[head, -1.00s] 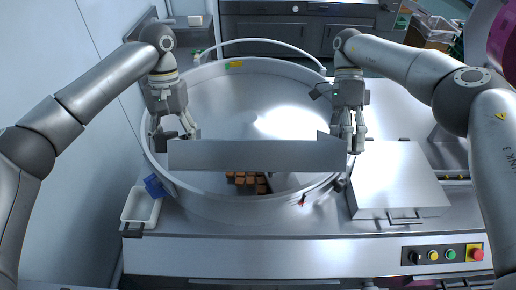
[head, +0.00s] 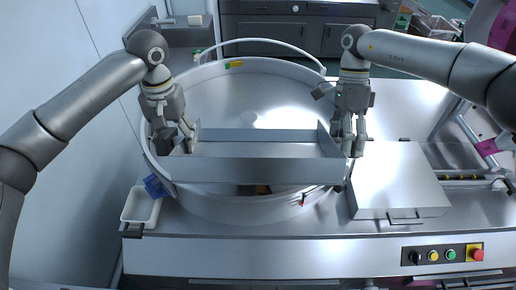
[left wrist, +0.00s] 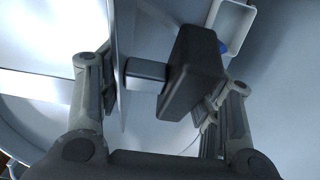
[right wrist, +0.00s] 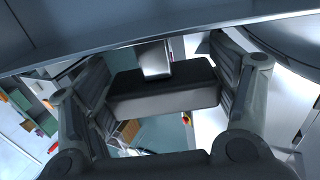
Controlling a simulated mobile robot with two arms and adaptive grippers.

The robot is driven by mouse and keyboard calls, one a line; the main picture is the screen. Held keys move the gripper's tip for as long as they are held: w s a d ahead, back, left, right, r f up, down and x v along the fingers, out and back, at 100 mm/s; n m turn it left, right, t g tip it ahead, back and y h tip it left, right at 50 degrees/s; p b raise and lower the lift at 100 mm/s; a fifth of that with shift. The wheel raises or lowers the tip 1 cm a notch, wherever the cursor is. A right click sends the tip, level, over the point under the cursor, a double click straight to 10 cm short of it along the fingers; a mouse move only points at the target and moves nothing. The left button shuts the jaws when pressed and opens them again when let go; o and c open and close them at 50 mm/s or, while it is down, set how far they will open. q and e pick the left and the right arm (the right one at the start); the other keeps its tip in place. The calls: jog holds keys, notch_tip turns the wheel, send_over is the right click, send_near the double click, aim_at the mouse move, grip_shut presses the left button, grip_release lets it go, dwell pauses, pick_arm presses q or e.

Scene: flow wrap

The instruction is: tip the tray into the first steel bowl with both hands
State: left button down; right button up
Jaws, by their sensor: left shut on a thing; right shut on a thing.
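The steel tray (head: 255,172) is held above the large round steel bowl (head: 235,208), and its inside shows bare in the head view. A few brown pieces (head: 256,189) in the bowl show below the tray's front wall; the rest is hidden by the tray. My left gripper (head: 176,143) is at the tray's left end, shut on its black handle (left wrist: 195,75). My right gripper (head: 350,147) is at the right end, shut on the other black handle (right wrist: 163,92).
A flat steel lid (head: 398,180) lies to the right of the bowl. A small white bin (head: 141,207) is at the left, beside a blue thing (head: 155,186). A control panel with buttons (head: 442,254) is at the front right. A white wall stands close on the left.

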pick_arm(q)
jog(key=shift+s+t, duration=0.25)
jog(key=shift+t, duration=0.55)
pick_arm(e)
jog(key=shift+s+r+t, duration=0.15)
jog(key=shift+r+t, duration=0.05)
jog(key=shift+t, duration=0.6)
pick_arm(q)
jog(key=shift+w, duration=0.2)
pick_arm(e)
jog(key=shift+w+f, duration=0.1)
jog(key=shift+w, duration=0.1)
pick_arm(q)
jog(key=shift+t, duration=0.6)
pick_arm(e)
jog(key=shift+t, duration=0.6)
pick_arm(q)
jog(key=shift+s+r+t, duration=0.1)
jog(key=shift+s+t, duration=0.1)
jog(key=shift+t, duration=0.4)
pick_arm(e)
jog(key=shift+s+d+t, duration=0.1)
jog(key=shift+s+t, duration=0.15)
jog(key=shift+t, duration=0.25)
